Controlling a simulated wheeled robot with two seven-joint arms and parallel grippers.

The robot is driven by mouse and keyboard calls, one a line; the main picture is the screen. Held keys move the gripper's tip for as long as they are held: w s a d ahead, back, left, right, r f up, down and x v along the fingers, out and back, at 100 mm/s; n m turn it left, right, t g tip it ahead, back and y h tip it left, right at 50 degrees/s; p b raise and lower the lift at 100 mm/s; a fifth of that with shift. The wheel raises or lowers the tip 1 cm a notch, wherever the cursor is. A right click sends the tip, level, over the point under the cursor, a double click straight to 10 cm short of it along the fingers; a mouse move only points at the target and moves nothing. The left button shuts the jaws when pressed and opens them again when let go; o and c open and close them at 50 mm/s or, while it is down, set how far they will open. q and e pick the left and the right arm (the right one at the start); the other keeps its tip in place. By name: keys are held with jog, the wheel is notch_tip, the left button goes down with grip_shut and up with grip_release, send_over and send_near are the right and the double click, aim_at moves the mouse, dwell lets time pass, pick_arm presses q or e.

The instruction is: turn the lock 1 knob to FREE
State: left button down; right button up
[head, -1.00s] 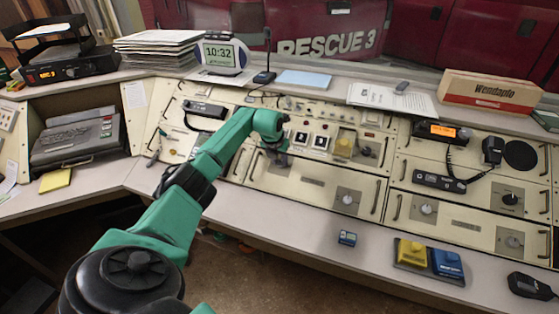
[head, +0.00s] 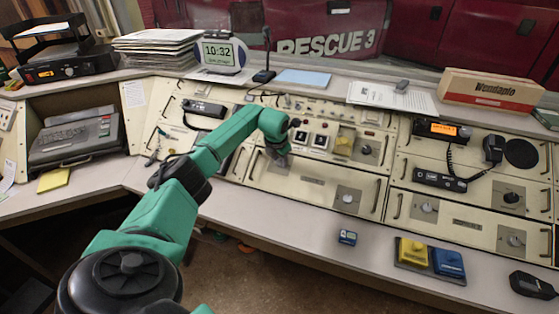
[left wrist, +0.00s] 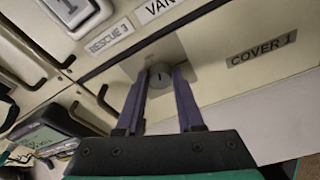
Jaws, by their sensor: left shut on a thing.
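A round grey knob (left wrist: 160,79) sits on a light metal plate on the cream console front in the left wrist view, left of a COVER 1 label. I take it as the lock 1 knob; its own lettering cannot be read. My left gripper (left wrist: 160,88) is shut on it, with one dark finger on each side. In the head view my left gripper (head: 279,156) is at the left end of the lower middle panel (head: 300,190) and hides the knob. My right gripper is not in view.
A similar knob (head: 347,198) is at that panel's right end, with upright handles nearby. Switches and buttons (head: 320,141) lie just above my gripper.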

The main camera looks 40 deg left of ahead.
pick_arm(q)
jog(key=m+y, duration=0.1)
jog(key=m, duration=0.5)
jog(key=shift+d+f, duration=0.1)
jog(key=shift+d, duration=0.05)
jog(key=m, duration=0.3)
jog(key=m+t, duration=0.1)
jog(key=m, duration=0.2)
jog(key=shift+s+d+f+m+y+b, duration=0.1)
jog(key=shift+s+m+y+b, duration=0.05)
jog(key=shift+m+y+b, duration=0.2)
jog(key=c, duration=0.5)
grip_release()
jog(key=b+v, duration=0.1)
jog(key=v, duration=1.3)
jog(key=shift+s+d, duration=0.2)
jog(key=shift+s, duration=0.1)
